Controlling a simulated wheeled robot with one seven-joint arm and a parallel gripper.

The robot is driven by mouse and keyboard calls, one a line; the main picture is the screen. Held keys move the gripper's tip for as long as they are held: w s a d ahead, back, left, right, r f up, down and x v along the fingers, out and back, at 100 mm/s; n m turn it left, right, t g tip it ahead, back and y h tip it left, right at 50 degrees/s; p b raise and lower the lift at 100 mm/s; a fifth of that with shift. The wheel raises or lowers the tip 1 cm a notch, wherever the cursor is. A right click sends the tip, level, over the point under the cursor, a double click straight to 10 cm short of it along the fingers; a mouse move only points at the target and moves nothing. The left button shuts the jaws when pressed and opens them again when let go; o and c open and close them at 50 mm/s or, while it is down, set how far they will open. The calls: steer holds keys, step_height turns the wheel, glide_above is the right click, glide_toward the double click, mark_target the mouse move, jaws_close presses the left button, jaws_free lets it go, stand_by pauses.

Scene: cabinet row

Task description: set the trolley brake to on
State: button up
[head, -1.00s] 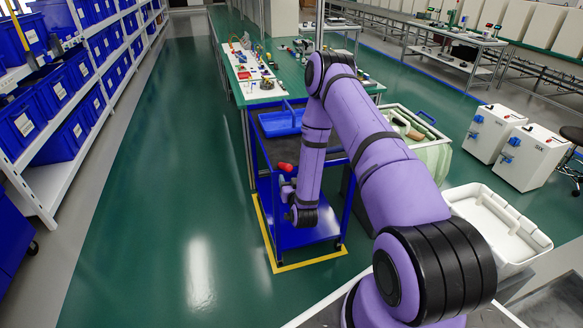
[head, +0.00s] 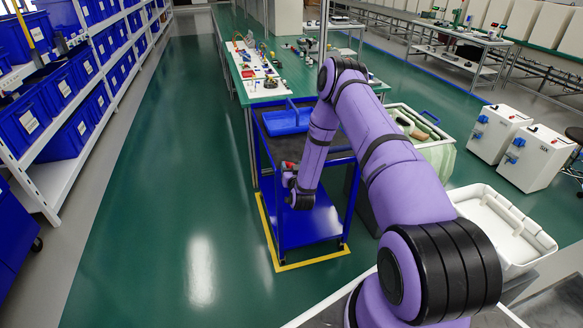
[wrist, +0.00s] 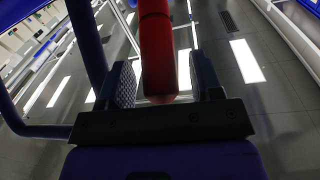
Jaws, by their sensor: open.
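The blue trolley (head: 310,228) stands on the green floor inside a yellow outline, with a dark top and a blue tray (head: 287,120) on it. Its red brake lever (head: 289,165) shows at the trolley's near left side, partly hidden by my wrist. My gripper (wrist: 165,80) is open in the wrist view, with the red lever (wrist: 157,45) between its two fingers. The lever's end reaches down near the gripper's palm. A gap shows on the right of the lever; whether the left finger touches it I cannot tell. In the head view the fingers are mostly hidden.
A blue trolley tube (wrist: 85,40) runs close to the left of my gripper in the wrist view. A green workbench (head: 262,85) with small items stands behind the trolley. A green-grey bin (head: 425,140) stands to its right. The aisle floor (head: 170,200) at left is clear.

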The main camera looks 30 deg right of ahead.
steer(key=shift+w+d, duration=0.1)
steer(key=shift+w, duration=0.15)
jaws_close()
steer(key=shift+r, duration=0.1)
